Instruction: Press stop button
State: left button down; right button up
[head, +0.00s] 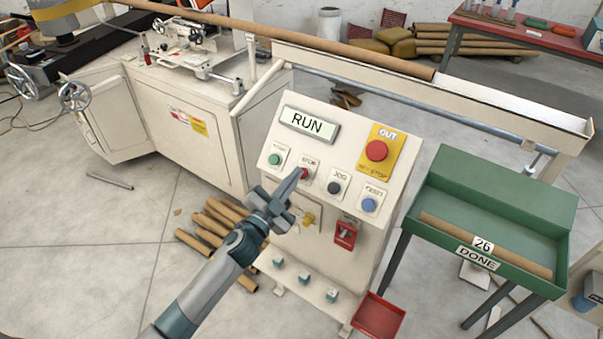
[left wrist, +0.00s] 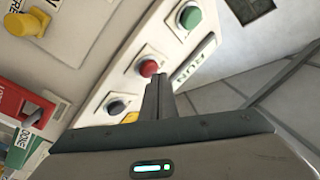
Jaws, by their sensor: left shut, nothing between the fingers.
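The stop button (head: 304,174) is a small red button on the sloped face of the cream control panel (head: 290,147), between a green button (head: 275,159) and a black button (head: 334,188). The display (head: 308,123) above reads RUN. My left gripper (head: 297,172) is shut and empty, its tips right at the red button in the head view. In the left wrist view the red button (left wrist: 148,68) shows just beyond the fingertips (left wrist: 158,77); I cannot tell whether they touch it. My right gripper is not in view.
A large red emergency button (head: 376,151) on a yellow plate and a blue button (head: 369,204) share the panel. A green tray (head: 500,195) marked DONE holds a tube at right. Several cardboard tubes (head: 215,225) lie on the floor left of the panel.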

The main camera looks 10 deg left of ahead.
pick_arm(q)
jog(key=shift+w+d+f+b, duration=0.1)
jog(key=shift+w+f+b, duration=0.2)
dwell(0.6)
jog(key=shift+s+r, duration=0.15)
jog(key=shift+s+a+r+p, duration=0.2)
jog(key=shift+s+r+p, duration=0.25)
jog(key=shift+p, duration=0.25)
dwell(0.3)
jog(key=s+r+p, duration=0.1)
jog(key=s+a+r+p, duration=0.1)
jog(key=s+r+p, duration=0.1)
jog(key=shift+s+a+p, duration=0.15)
jog(key=shift+s+p, duration=0.15)
dwell(1.0)
